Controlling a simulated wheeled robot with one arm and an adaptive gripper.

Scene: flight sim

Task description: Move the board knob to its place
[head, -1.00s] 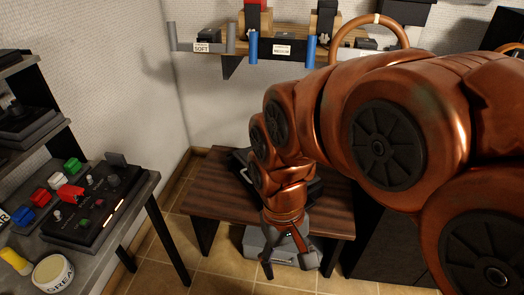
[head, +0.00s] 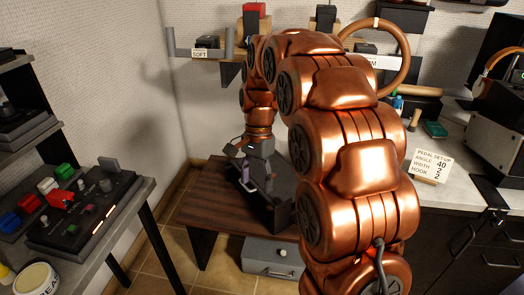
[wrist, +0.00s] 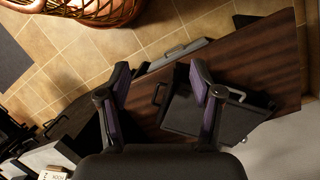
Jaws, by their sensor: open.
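A black control board (head: 85,210) with several small knobs and switches lies on the grey table at the left in the head view. I cannot tell which of its knobs is the board knob, or whether that knob is elsewhere. My gripper (head: 256,184) points down over the low wooden table (head: 195,190), well to the right of the board. In the wrist view, my gripper (wrist: 161,72) has its two purple-padded fingers apart, with nothing between them. A black tray-like case (wrist: 190,118) with handles lies on the wooden table below it.
A grey case (head: 262,262) sits on the tiled floor under the wooden table's front. A shelf (head: 200,55) hangs on the back wall. A counter (head: 455,140) with a sign (head: 432,165) stands at the right. Floor shows between the tables.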

